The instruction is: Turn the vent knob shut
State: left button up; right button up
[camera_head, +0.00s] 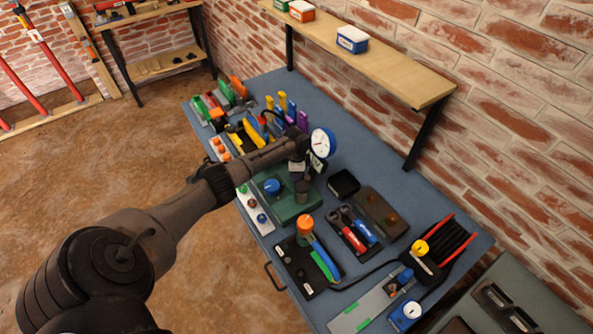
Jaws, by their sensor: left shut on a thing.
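A green unit (290,211) stands on the blue-grey bench, with a blue knob (271,186) on top. A dark round knob (302,188) is on the same unit, just below my left gripper (303,173). My left gripper is shut at this dark knob; the contact is small and dark, and I cannot tell for sure that this is the vent knob. The blue knob is apart from the gripper. A white-faced gauge (322,142) is just behind the gripper. My right gripper is not in view.
A black box (343,184), a brown case (382,213) and a tray of red and blue tools (353,231) lie right of the unit. An orange-topped tool (305,226) stands in front. Coloured tools crowd the far bench. A wooden shelf (400,70) overhangs the back.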

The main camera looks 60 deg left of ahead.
pick_arm(q)
jog(key=m, duration=0.4)
jog(key=shift+m, duration=0.3)
jog(key=shift+m+b, duration=0.6)
jog(key=shift+m, duration=2)
jog(key=o, duration=0.9)
jog(key=shift+r, duration=0.55)
notch_tip(320, 180, up, 13)
jog(key=shift+s+f+p, duration=0.1)
jog(key=shift+s+p, duration=0.05)
jog(key=shift+p, duration=0.55)
